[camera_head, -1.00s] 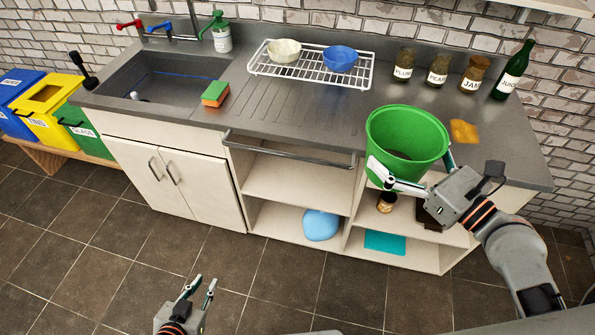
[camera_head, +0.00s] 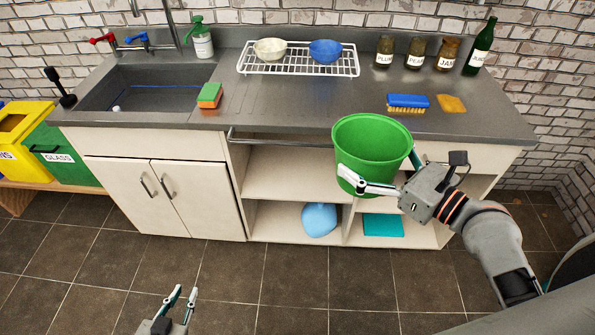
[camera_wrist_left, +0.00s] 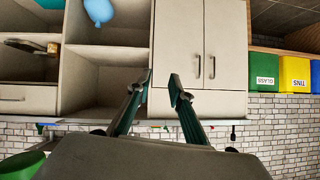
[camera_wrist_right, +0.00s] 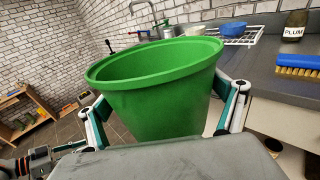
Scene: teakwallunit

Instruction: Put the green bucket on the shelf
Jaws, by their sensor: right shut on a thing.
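The green bucket (camera_head: 371,150) is held upright by my right gripper (camera_head: 388,170), in front of the right part of the counter unit. In the right wrist view the bucket (camera_wrist_right: 155,90) sits between the two fingers of my right gripper (camera_wrist_right: 165,115). The open shelves (camera_head: 285,176) under the counter lie behind and to the left of the bucket, which hides part of the right compartment. My left gripper (camera_head: 180,298) is low at the front, empty, with its fingers apart; it also shows in the left wrist view (camera_wrist_left: 160,85).
A blue bag-like thing (camera_head: 319,219) and a teal flat thing (camera_head: 383,225) lie on the lower shelf. The counter holds a blue brush (camera_head: 407,103), a sponge (camera_head: 209,95), a dish rack (camera_head: 297,66) and several jars. A rail (camera_head: 280,141) runs along the counter front. The upper middle shelf looks empty.

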